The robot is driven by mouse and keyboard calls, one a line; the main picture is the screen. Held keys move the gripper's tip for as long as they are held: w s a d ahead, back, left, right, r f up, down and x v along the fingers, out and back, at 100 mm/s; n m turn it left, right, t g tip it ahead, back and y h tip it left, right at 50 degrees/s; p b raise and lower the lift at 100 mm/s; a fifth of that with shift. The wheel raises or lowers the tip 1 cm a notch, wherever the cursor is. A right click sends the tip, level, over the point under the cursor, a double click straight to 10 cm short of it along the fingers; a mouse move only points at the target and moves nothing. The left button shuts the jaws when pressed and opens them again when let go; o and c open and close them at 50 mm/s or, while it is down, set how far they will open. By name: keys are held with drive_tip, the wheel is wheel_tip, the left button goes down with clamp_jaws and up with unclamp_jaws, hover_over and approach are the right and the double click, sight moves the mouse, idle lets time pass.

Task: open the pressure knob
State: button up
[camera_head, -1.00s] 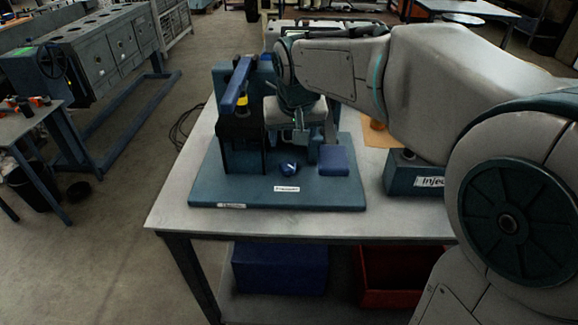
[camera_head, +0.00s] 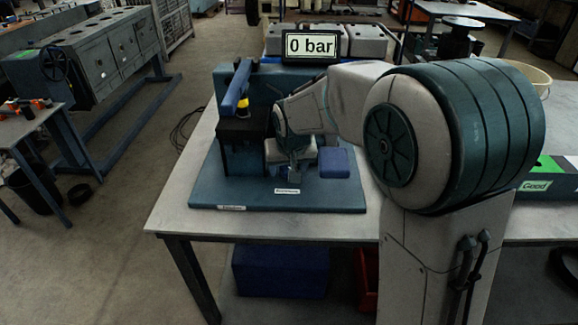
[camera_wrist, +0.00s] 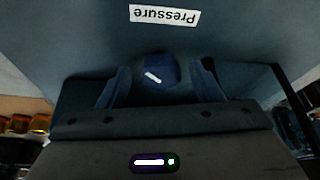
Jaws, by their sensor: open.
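The pressure knob (camera_wrist: 153,72) is a round dark blue knob with a white mark. In the wrist view it sits just below the upside-down "Pressure" label (camera_wrist: 165,15), in front of my gripper. My gripper (camera_wrist: 157,84) is open, with dark fingers to the left and right of the knob. I cannot tell whether they touch it. In the head view my gripper (camera_head: 290,180) points down at the front of the teal test stand's base (camera_head: 230,192) and hides the knob. The display (camera_head: 311,46) reads 0 bar.
A blue block (camera_head: 334,163) stands on the base just right of my gripper. The stand's blue lever (camera_head: 236,86) rises at the left. A green panel marked "Good" (camera_head: 535,186) lies at the table's right. The table's front left is clear.

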drive_tip(key=c, duration=1)
drive_tip(key=shift+d+n, duration=0.1)
drive_tip(key=shift+n, duration=0.2)
drive_tip(key=shift+n+y, duration=0.9)
drive_tip(key=shift+n, duration=1.1)
drive_tip(key=o, duration=1)
drive_tip(key=shift+m+g, duration=0.3)
